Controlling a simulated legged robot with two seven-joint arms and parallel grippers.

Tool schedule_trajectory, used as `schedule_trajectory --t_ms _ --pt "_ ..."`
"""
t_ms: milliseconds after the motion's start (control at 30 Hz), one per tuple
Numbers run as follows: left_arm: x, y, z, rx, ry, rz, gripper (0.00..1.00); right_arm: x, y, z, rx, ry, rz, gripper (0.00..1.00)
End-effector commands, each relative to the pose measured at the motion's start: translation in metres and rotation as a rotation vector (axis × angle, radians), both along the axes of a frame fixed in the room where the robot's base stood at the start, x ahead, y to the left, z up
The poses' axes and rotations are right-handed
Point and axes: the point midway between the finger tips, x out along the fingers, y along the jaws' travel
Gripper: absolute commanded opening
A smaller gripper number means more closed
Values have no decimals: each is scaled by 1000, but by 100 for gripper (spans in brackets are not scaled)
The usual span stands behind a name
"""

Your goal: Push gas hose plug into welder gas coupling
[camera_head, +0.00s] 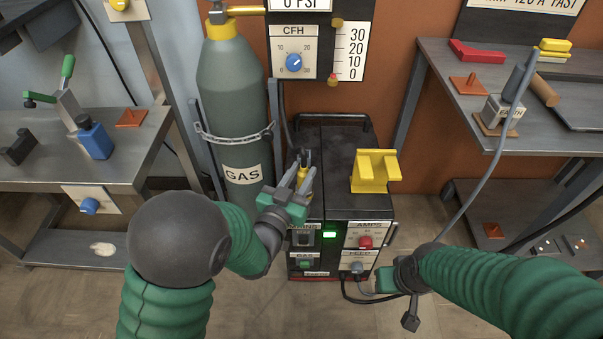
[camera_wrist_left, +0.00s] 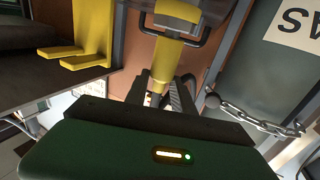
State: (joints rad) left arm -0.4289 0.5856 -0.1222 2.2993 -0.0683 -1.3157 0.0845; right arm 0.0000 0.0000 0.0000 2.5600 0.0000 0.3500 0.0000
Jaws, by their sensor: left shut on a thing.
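The welder (camera_head: 340,190) is a dark box standing beside the grey gas cylinder, with labelled panels on its front. My left gripper (camera_head: 300,182) is over the left part of its top, shut on a yellow piece (camera_head: 303,176) that looks like the gas hose plug. In the left wrist view the yellow plug (camera_wrist_left: 164,62) stands between the fingers (camera_wrist_left: 160,98), with a wider yellow collar at its far end.
The gas cylinder (camera_head: 235,110), held by a chain (camera_head: 235,136), stands close left of my left gripper. A yellow bracket (camera_head: 375,171) stands on the welder's right side. Benches stand left (camera_head: 40,170) and right (camera_head: 450,95). Dark cables hang near my right gripper.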

Motion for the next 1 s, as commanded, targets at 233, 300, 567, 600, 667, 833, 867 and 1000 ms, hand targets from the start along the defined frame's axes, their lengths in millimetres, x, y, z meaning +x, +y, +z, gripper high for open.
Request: schedule_trajectory --t_ms 233,300,567,600,667,833,867,1000 --pt "0 0 -5 0 -1 0 35 0 0 -4 0 0 0 36" --pt "0 0 -4 0 -1 0 44 0 0 -4 0 0 0 36" --pt "0 0 -5 0 0 0 55 0 0 -4 0 0 0 36" --pt "0 0 -5 0 0 0 55 0 0 -4 0 0 0 36" --pt "0 0 -5 0 1 0 55 0 0 -4 0 0 0 36" --pt "-15 7 -3 1 5 1 55 0 0 6 0 0 0 36" --pt "-21 9 -2 1 5 1 55 0 0 9 0 0 0 36" --pt "-57 24 -1 2 8 2 55 0 0 24 0 0 0 36"
